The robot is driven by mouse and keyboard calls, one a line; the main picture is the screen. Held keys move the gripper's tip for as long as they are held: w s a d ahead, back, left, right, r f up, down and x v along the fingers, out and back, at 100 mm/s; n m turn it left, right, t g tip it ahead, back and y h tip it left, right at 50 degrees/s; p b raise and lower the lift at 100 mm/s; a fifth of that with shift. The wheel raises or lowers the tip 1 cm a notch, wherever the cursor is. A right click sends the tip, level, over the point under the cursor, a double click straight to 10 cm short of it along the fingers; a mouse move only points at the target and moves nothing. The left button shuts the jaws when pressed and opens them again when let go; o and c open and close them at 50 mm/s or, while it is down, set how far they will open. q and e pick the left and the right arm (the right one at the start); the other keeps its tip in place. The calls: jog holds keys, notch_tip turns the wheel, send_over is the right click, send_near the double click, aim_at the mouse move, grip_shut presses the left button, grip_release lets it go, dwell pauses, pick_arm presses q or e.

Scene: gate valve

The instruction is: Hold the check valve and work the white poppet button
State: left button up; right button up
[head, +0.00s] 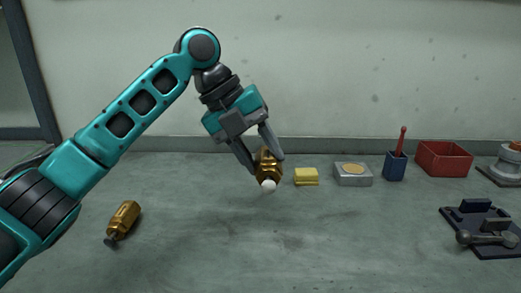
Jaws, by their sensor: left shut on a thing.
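My left gripper (263,160) is shut on a brass check valve (268,166), with one finger on each side of its body. The white poppet button (268,185) is at the valve's lower end and faces toward me. The valve appears held above the bench, though its exact height is hard to tell. A second brass fitting (125,216) with a dark end lies on the bench at the left, away from the gripper. My right gripper is not in this view.
A yellow block (306,177), a grey box with a tan top (353,175), a blue holder (395,166) with a red-handled tool, and a red bin (444,159) stand along the back right. A dark fixture (481,229) with a grey tool lies at the right. The front middle of the bench (300,250) is clear.

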aim_at(256, 163)
pick_arm(q)
jog(key=shift+f, duration=0.85)
jog(key=shift+f+b, duration=0.45)
jog(key=shift+f, duration=0.45)
jog(key=shift+f+b, duration=0.3)
jog(key=shift+f, duration=0.85)
jog(key=shift+f+b, duration=0.3)
jog(key=shift+f, duration=0.65)
jog(key=shift+f, duration=0.65)
jog(key=shift+f+b, duration=0.45)
jog(key=shift+f, duration=0.45)
jog(key=shift+f, duration=0.45)
jog(key=shift+f+b, duration=0.45)
jog(key=shift+f, duration=0.45)
jog(key=shift+f, duration=0.25)
dwell(0.3)
